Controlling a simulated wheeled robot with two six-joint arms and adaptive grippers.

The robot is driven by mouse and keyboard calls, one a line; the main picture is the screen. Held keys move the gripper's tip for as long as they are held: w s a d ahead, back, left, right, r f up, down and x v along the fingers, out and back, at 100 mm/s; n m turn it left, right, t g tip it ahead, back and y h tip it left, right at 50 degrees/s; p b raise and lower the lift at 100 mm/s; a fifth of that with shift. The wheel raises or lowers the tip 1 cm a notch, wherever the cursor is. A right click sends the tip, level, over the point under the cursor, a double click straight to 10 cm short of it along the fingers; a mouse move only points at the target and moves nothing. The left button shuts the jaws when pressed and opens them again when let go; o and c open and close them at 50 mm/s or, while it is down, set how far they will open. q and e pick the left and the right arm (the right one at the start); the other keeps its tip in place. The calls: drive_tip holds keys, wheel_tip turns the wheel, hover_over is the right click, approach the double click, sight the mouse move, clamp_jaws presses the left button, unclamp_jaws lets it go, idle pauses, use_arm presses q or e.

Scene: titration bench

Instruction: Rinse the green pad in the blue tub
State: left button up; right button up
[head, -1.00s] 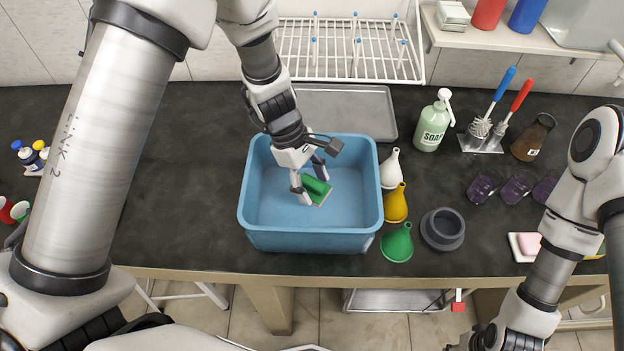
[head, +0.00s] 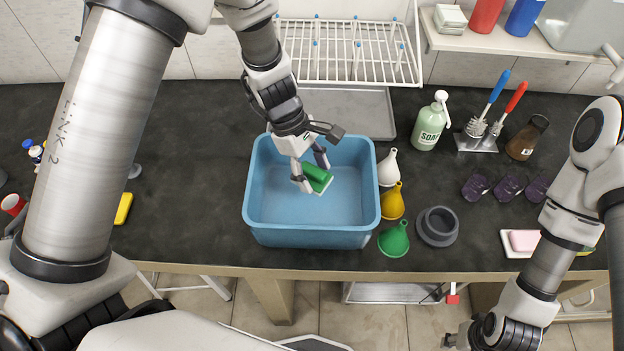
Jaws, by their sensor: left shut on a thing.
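The blue tub (head: 312,237) stands on the dark bench near its front edge. My left gripper (head: 311,181) reaches down into the tub from behind and is shut on the pad, a finger on either side. I cannot tell whether the pad touches the tub floor. My right arm comes in at the right, and its gripper (head: 462,340) is low at the bottom edge, partly cut off, its fingers not clear.
White, yellow and green funnels (head: 394,240) stand close to the tub's right side, with a grey ring-shaped piece (head: 437,226) beyond. A soap bottle (head: 430,124) and brushes (head: 484,127) stand further back. A grey tray (head: 350,112) lies behind the tub. The bench left of the tub is mostly clear.

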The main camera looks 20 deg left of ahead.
sight(322, 175)
use_arm(q)
drive_tip(key=shift+r+p, duration=2.25)
drive_tip(key=shift+r, duration=0.6)
wheel_tip(322, 175, up, 4)
drive_tip(key=p, duration=0.4)
drive_tip(key=shift+r, duration=0.15)
drive_tip(key=shift+f, duration=0.2)
